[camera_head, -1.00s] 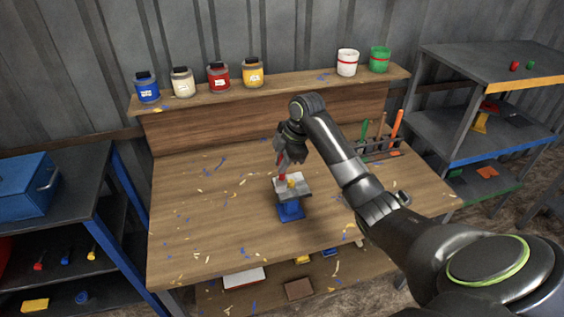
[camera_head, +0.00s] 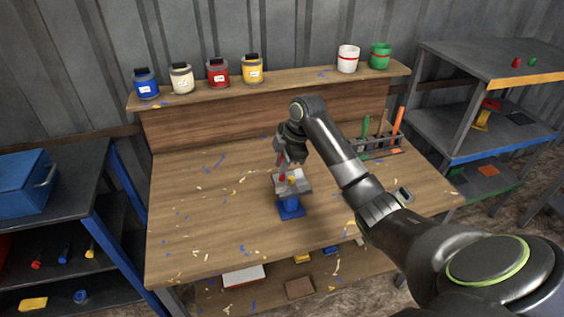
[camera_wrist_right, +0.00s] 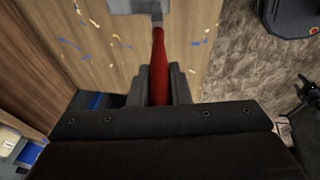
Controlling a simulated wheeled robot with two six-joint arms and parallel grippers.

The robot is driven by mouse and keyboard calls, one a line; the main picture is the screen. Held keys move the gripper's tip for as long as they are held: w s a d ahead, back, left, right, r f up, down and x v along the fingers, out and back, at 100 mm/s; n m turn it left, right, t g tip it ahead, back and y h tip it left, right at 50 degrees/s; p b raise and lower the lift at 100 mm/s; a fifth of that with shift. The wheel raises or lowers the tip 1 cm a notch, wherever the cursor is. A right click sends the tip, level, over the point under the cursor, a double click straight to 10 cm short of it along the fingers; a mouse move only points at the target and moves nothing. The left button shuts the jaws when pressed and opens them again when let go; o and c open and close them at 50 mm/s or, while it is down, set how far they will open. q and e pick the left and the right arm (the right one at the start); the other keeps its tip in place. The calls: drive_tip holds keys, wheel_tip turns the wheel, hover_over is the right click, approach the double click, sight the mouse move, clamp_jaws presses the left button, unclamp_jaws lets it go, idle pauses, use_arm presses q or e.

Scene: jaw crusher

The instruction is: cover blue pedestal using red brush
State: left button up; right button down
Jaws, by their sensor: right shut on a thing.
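The blue pedestal (camera_head: 290,207) stands upright near the middle of the workbench. A grey block with a flat top (camera_head: 302,187) sits on it, with a small yellow piece (camera_head: 292,181) on top. My right gripper (camera_head: 282,160) is just above and behind the block, shut on the red brush (camera_head: 282,170). The brush points down at the block's left part; I cannot tell whether it touches. In the right wrist view the red handle (camera_wrist_right: 158,65) runs between the fingers towards a grey shape at the top edge. My left gripper is out of view.
Paint cans, including a blue one (camera_head: 146,84), and two buckets stand on the raised back shelf (camera_head: 300,83). A tool rack (camera_head: 380,152) is at the bench's right rear. The left of the workbench (camera_head: 200,220) is clear except for paint flecks. Shelving units flank the bench.

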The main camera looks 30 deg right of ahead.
drive_tip(key=shift+f, duration=0.3)
drive_tip(key=shift+d, duration=0.1)
